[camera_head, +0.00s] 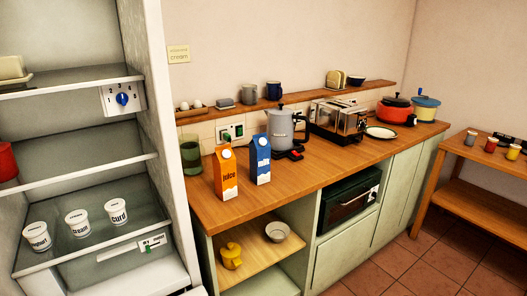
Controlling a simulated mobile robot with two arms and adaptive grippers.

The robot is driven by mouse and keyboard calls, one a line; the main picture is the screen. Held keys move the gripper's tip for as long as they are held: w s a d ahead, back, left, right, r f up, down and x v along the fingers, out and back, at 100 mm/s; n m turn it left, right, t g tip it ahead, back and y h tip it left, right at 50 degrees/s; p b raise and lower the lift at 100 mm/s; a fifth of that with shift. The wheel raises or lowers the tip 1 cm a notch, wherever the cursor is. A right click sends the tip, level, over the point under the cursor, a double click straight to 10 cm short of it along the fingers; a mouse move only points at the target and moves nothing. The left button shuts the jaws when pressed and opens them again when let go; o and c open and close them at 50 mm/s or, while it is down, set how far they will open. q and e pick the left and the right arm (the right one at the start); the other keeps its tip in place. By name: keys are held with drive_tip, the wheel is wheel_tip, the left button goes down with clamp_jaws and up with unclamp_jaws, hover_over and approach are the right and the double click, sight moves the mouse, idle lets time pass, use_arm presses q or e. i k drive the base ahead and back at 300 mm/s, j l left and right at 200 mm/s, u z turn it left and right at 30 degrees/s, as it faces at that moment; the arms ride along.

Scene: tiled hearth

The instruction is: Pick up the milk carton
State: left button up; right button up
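A blue carton with a white cap (261,159) stands upright on the wooden counter (300,179). Its label is too small to read for sure; it looks like the milk carton. An orange carton marked "juice" (226,174) stands upright just to its left, with a small gap between them. A grey kettle (280,129) stands close behind the blue carton. Neither of my grippers is in view.
The open fridge (160,110) is at left, with several tubs inside. A green glass (190,154) stands behind the juice. A toaster (338,117), a plate (381,132) and pots are farther right. The counter's front is clear.

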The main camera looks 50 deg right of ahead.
sight(259, 147)
drive_tip(key=l+u, duration=0.2)
drive_tip(key=l, duration=1.35)
drive_tip(key=l+u, duration=0.2)
drive_tip(key=l, duration=1.4)
drive_tip(key=k, duration=0.05)
